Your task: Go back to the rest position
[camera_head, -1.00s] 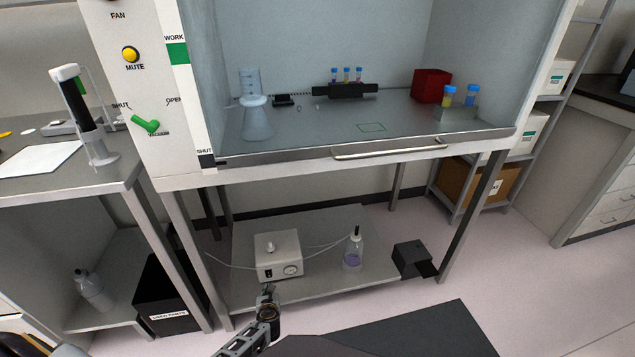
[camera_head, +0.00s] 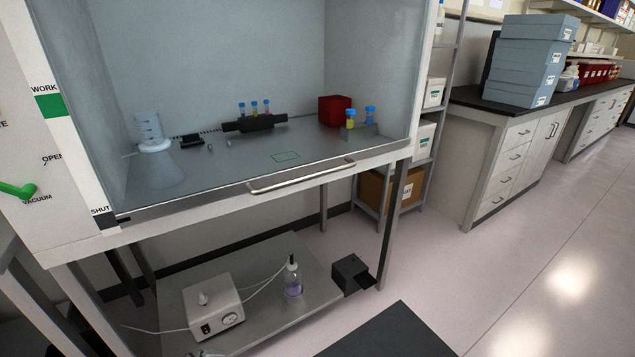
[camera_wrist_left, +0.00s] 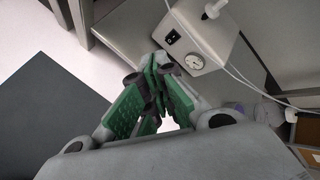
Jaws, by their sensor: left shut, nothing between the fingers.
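My left gripper (camera_wrist_left: 158,78) shows in the left wrist view, its green-padded fingers shut together with nothing between them. It is in the air near the white pump box (camera_wrist_left: 195,38) on the lower shelf, and I cannot tell the exact gap. In the head view the pump box (camera_head: 213,306) sits on that shelf under the cabinet, and only a sliver of what may be my left gripper shows at the bottom edge. My right gripper is in neither view.
The cabinet's work surface (camera_head: 225,170) holds a flask, a black tube rack (camera_head: 254,124), a red box (camera_head: 334,110) and blue-capped tubes. A bottle (camera_head: 293,280) and black box (camera_head: 351,274) stand below. The floor (camera_head: 500,270) at right is clear.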

